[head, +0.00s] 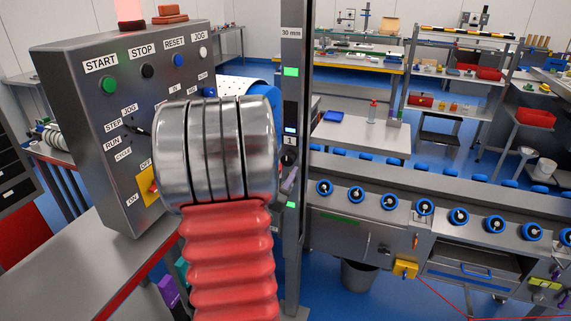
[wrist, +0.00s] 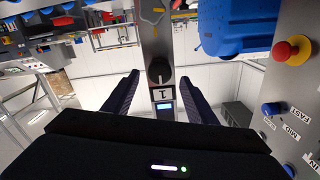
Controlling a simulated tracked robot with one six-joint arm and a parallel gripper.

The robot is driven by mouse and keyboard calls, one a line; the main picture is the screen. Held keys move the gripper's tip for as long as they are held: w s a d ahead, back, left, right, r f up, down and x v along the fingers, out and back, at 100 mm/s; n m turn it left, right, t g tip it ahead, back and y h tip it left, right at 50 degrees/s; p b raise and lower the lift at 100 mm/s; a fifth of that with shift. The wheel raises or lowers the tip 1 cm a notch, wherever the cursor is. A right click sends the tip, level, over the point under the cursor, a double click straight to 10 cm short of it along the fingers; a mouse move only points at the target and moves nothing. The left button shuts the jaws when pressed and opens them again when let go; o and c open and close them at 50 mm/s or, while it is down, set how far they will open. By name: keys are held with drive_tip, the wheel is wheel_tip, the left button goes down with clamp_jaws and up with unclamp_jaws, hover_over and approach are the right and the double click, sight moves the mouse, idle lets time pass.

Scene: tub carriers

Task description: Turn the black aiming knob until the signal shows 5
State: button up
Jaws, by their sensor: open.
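The black aiming knob (wrist: 160,70) sits on the face of a grey metal post (wrist: 156,35), with a pale pointer line on it. A white plate reading 1 (wrist: 162,94) and a small lit blue display (wrist: 164,106) are beside it; the display's figures are too small to read. In the head view the knob (head: 289,158) is below the plate (head: 290,141). My gripper (wrist: 160,79) is open, one finger on each side of the knob in the wrist view, with clear space between. I cannot tell how far off it is. My arm hides most of the gripper in the head view.
A grey control box (head: 115,190) with buttons stands left of the post. Two green lamps light the post, the upper one (head: 291,71) above the display. A bench with several blue-ringed dials (head: 425,207) is at right. A red emergency button (wrist: 292,50) shows in the wrist view.

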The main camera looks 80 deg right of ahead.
sight(286, 161)
drive_tip(key=shift+s+d, duration=0.15)
drive_tip(key=shift+d, duration=0.95)
drive_tip(key=shift+s+d, duration=0.1)
drive_tip(key=shift+d, duration=1)
drive_tip(key=c, duration=1.1)
drive_tip(key=shift+o, duration=0.2)
drive_tip(key=shift+a, duration=0.25)
drive_tip(key=shift+d, duration=0.15)
